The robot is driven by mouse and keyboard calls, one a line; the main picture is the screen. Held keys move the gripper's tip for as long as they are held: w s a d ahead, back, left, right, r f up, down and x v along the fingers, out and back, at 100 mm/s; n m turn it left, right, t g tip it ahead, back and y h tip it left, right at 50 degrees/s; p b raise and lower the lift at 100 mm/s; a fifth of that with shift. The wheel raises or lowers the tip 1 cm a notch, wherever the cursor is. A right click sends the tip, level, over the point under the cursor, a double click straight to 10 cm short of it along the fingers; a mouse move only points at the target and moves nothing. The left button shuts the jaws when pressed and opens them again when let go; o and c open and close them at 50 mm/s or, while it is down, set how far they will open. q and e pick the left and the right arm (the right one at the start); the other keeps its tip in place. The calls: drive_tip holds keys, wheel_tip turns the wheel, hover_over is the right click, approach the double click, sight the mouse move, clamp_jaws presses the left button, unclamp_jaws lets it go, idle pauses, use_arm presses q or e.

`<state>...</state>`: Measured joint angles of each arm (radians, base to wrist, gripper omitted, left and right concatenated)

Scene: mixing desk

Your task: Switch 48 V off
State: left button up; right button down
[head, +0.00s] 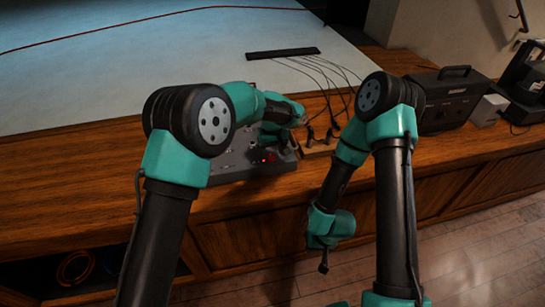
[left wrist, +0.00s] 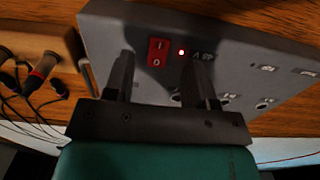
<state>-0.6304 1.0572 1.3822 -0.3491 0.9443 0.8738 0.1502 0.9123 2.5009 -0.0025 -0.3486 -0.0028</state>
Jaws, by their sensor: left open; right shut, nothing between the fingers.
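A grey mixing desk (head: 240,165) lies on the wooden table, partly hidden by my left arm. In the left wrist view its panel (left wrist: 105,25) fills the upper middle. A red rocker switch (left wrist: 158,52) marked I and O sits there beside a lit red lamp (left wrist: 181,52), with a "48V" label close by. The lamp also glows in the head view. My left gripper (left wrist: 160,62) is open over the panel, its fingers on either side of the switch and lamp in the picture; contact cannot be told. My right gripper (head: 323,264) is shut and empty, hanging in front of the table.
A wooden block with dark plugs and cables (head: 320,146) stands right of the desk. A black strip (head: 282,53) lies behind with cables running from it. A black box (head: 447,97) stands farther right. The pale blue surface behind is mostly clear.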

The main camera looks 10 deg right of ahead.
sight(272, 160)
use_arm(q)
drive_tip(key=shift+f, duration=1.8)
drive_tip(key=shift+c, duration=0.5)
drive_tip(key=c, duration=0.8)
drive_tip(key=shift+w+g, duration=0.15)
drive_tip(key=shift+g, duration=0.15)
drive_tip(key=shift+w+r+g, duration=0.15)
drive_tip(key=shift+w+g, duration=0.05)
drive_tip(key=shift+g, duration=1)
